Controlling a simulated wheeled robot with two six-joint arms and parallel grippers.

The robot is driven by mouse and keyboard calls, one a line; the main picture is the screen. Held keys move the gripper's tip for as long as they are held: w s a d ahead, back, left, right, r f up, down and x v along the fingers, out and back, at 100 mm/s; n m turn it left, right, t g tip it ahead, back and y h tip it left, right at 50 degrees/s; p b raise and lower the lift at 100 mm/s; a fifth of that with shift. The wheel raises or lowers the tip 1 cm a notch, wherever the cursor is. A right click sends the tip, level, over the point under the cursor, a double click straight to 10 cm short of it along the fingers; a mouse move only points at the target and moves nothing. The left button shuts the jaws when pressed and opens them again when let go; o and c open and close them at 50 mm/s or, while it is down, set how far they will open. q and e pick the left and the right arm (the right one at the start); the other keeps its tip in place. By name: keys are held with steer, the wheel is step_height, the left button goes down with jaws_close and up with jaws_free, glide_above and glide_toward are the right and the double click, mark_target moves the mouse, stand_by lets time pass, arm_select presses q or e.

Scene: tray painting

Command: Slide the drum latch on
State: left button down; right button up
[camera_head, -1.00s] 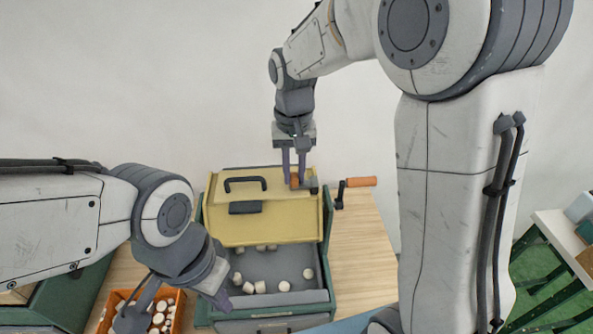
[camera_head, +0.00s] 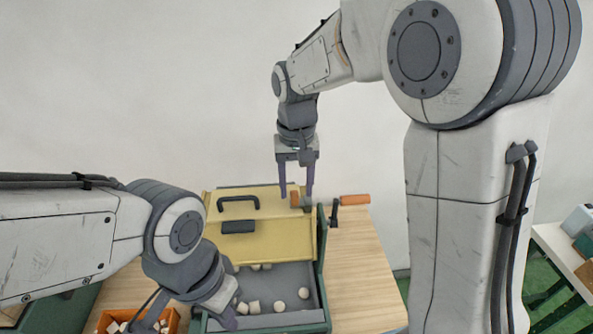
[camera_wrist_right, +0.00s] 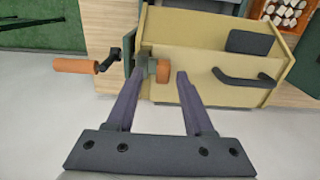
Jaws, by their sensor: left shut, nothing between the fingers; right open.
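The yellow drum (camera_head: 262,228) has a dark handle (camera_head: 238,203) and closes the upper part of a green-framed machine. Its latch has an orange knob (camera_head: 295,199) and a grey bar at the drum's crank-side upper edge. The knob also shows in the right wrist view (camera_wrist_right: 164,71), beside the grey bar (camera_wrist_right: 150,66). My right gripper (camera_head: 296,194) is open, pointing down, with its fingers on either side of the knob. A gap shows between the knob and one finger. My left gripper (camera_head: 230,318) is shut and empty at the front left of the machine.
A crank with an orange grip (camera_head: 354,200) sticks out at the drum's right. White pieces (camera_head: 279,307) lie in the grey tray (camera_head: 290,276) below. An orange bin (camera_head: 172,323) stands at front left. The wooden tabletop (camera_head: 352,262) is clear at right.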

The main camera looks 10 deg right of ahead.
mark_target(296, 193)
step_height(296, 193, up, 9)
steer(key=b, duration=0.1)
steer(key=shift+r, duration=0.2)
steer(key=s+a+f+n+b, duration=0.2)
steer(key=s+a+f+n, duration=0.1)
steer(key=s+f, duration=0.6)
steer(key=s+a+f+n+y+b, duration=0.1)
steer(key=s+a+f+n+b, duration=0.2)
steer(key=s+f, duration=0.6)
steer(key=s+n, duration=0.2)
steer(key=s, duration=0.3)
steer(key=shift+n, duration=0.4)
steer(key=shift+a+f, duration=0.1)
